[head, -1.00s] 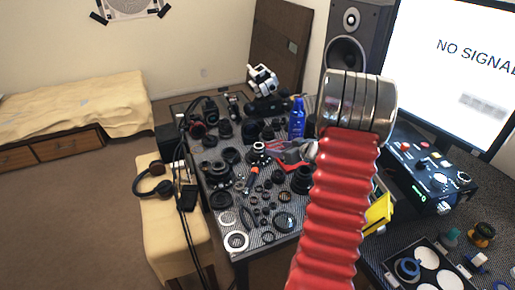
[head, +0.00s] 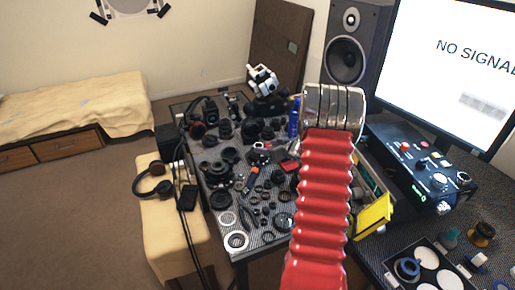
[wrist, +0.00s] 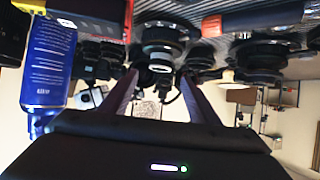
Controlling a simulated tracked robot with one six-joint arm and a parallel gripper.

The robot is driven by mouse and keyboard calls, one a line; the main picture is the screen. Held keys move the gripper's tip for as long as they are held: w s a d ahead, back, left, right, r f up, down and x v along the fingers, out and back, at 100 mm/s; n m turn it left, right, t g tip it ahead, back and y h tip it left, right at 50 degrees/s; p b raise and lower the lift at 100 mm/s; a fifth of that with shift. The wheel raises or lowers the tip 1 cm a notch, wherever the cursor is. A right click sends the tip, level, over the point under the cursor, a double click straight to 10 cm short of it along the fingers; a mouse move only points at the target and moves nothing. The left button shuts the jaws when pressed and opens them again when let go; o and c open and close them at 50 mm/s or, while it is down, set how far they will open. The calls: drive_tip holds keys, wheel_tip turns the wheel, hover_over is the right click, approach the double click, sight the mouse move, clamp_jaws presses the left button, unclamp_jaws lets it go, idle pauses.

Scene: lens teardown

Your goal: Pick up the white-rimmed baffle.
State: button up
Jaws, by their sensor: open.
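A large white-rimmed ring (head: 236,241) lies flat at the near left corner of the table. A smaller dark part with a pale rim (head: 258,146) stands further back among black lens parts. I cannot tell for certain which one is the baffle. In the wrist view, which looks upside down, a dark round part with a white rim (wrist: 160,49) shows ahead, between and beyond the fingertips. My gripper (wrist: 159,76) is open, its two dark fingers apart with nothing held between them. In the head view my red arm hides the gripper.
The table (head: 262,240) is crowded with black rings and lens parts. A blue bottle (head: 294,120) stands close to my arm; it also shows at the left of the wrist view (wrist: 46,62). A yellow object (head: 374,217) and a control box (head: 418,165) are at right.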

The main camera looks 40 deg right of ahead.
sight(256, 145)
drive_tip(key=shift+x, duration=2.6)
drive_tip(key=shift+f, duration=0.1)
drive_tip(key=shift+c, duration=0.7)
drive_tip(key=c, duration=1)
wheel_tip(256, 145, up, 10)
